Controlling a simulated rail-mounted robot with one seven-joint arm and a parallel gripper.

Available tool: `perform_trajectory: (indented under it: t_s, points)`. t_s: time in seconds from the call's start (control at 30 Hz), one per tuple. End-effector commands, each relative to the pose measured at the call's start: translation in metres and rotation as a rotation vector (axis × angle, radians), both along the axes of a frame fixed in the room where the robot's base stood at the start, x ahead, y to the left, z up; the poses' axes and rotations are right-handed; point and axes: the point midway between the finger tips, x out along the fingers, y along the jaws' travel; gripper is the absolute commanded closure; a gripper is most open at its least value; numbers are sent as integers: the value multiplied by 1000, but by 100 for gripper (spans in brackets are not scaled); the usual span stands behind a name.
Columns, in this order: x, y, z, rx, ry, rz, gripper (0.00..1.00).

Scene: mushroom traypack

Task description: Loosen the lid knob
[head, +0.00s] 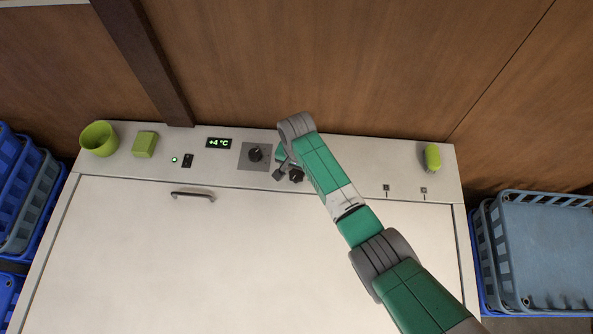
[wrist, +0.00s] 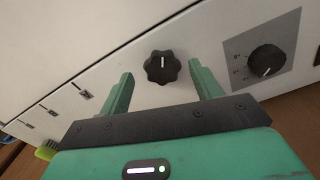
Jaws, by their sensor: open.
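The lid knob, a black lobed knob with a white line, sits on the white panel in the wrist view (wrist: 162,67). In the head view the knob (head: 296,175) shows beside my gripper, partly covered by my arm. My gripper (wrist: 162,80) is open, with its two green fingers on either side of the knob and a gap to each. I cannot tell how far the fingertips reach along the knob. In the head view my gripper (head: 285,169) is mostly hidden by my wrist. The white chest lid (head: 250,260) is shut, with a dark bar handle (head: 193,196).
A round dial (head: 255,154) on a grey plate is left of the knob, near a display (head: 218,143) reading +4 °C. A green cup (head: 99,139), a green block (head: 145,144) and a green rounded object (head: 432,157) stand on the panel. Crates (head: 545,250) stack at both sides.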

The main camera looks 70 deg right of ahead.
Motion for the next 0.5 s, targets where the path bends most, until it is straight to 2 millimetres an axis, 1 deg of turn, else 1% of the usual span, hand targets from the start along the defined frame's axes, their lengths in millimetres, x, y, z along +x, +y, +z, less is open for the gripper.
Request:
perform_trajectory:
  t_s: [0.03,0.13,0.4,0.43,0.5]
  points:
    - [0,0,-9,1,2,1,36]
    - [0,0,-16,0,0,1,36]
    - [0,0,-18,-1,-1,1,36]
    - [0,0,-18,-1,-1,1,38]
    - [0,0,-18,-1,-1,1,51]
